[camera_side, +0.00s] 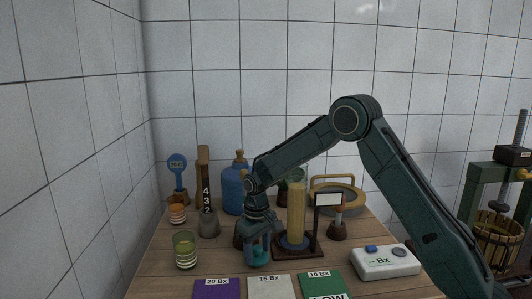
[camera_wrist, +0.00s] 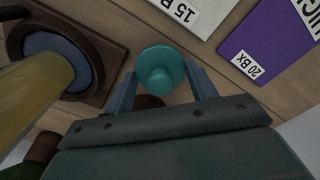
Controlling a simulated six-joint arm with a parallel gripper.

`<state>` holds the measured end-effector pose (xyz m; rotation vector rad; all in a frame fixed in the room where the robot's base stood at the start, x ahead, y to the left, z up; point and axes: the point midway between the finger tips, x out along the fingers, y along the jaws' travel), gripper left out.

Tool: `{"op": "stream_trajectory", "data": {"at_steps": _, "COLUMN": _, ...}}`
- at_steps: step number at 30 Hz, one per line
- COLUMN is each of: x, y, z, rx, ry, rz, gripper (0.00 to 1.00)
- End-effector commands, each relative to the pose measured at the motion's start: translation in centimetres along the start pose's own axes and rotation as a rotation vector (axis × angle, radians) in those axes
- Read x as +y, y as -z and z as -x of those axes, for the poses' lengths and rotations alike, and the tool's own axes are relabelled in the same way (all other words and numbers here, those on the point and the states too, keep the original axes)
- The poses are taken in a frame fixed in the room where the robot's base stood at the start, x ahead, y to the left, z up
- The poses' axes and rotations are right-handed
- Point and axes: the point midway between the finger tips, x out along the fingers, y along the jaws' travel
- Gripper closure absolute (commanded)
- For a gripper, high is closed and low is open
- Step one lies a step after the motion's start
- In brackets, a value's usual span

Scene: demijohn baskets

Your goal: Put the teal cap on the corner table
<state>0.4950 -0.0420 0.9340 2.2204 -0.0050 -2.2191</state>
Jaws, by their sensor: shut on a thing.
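The teal cap (camera_wrist: 158,72) is round with a small knob and sits between my two fingers in the wrist view. It shows as a small teal patch (camera_side: 262,261) low between the fingers in the side view. My gripper (camera_side: 257,258) points down and is shut on the cap; its fingers also show in the wrist view (camera_wrist: 161,88). The cap is close above or on the wooden table (camera_side: 160,281), which stands by the corner of two tiled walls; I cannot tell whether it touches.
A yellow cylinder (camera_side: 296,212) on a dark wooden base stands right of my gripper. Purple (camera_side: 216,289), white (camera_side: 270,287) and green (camera_side: 321,284) cards lie in front. A green glass (camera_side: 185,250) stands left, a blue bottle (camera_side: 234,190) behind, a white meter (camera_side: 385,262) right.

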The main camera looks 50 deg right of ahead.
Motion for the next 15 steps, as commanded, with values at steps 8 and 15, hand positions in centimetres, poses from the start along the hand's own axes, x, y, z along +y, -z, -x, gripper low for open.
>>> {"op": "stream_trajectory", "data": {"at_steps": 8, "x": -0.01, "y": 0.0, "z": -0.41, "rx": 0.001, "ry": 0.0, "rz": 0.0, "gripper": 0.65}}
{"op": "stream_trajectory", "data": {"at_steps": 15, "x": 0.0, "y": -0.01, "z": -0.71, "rx": 0.0, "ry": 0.0, "rz": 0.0, "gripper": 0.42}}
